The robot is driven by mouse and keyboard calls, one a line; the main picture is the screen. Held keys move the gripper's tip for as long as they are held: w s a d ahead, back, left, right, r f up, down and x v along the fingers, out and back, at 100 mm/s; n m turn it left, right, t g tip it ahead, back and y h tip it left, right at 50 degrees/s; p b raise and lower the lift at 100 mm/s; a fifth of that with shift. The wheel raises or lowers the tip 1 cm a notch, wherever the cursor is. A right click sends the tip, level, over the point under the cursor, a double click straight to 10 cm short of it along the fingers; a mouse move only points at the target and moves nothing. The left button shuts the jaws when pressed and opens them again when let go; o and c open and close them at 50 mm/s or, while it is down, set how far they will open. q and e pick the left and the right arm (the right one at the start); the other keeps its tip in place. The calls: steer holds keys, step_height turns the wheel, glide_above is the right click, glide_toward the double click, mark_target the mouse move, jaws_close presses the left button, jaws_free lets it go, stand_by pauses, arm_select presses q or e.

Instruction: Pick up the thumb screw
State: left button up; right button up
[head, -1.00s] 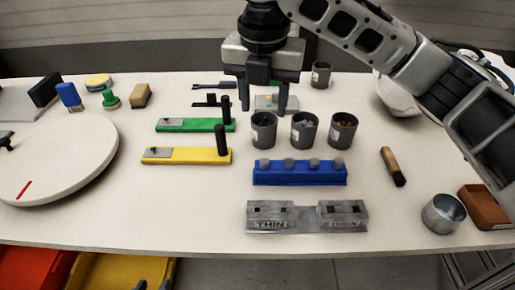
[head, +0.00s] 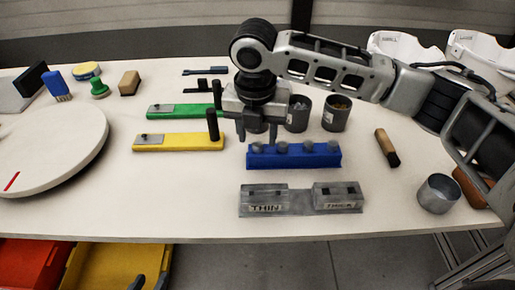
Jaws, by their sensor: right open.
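The blue rack (head: 294,160) lies mid-table with several grey round-topped knobs in a row; these look like thumb screws. The leftmost thumb screw (head: 256,148) is just below my right gripper (head: 257,138). My right gripper is open and empty, pointing down, its fingers on either side above that knob; I cannot tell whether they touch it. Another thumb screw (head: 281,147) stands just right of it. My left gripper is not in view.
A metal gauge block (head: 300,200) is in front. Green (head: 178,111) and yellow (head: 170,143) bars lie left.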

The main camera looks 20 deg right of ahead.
step_height(320, 180, down, 2)
steer(key=shift+w+d+f, duration=0.1)
steer(key=shift+w+f, duration=0.05)
jaws_close()
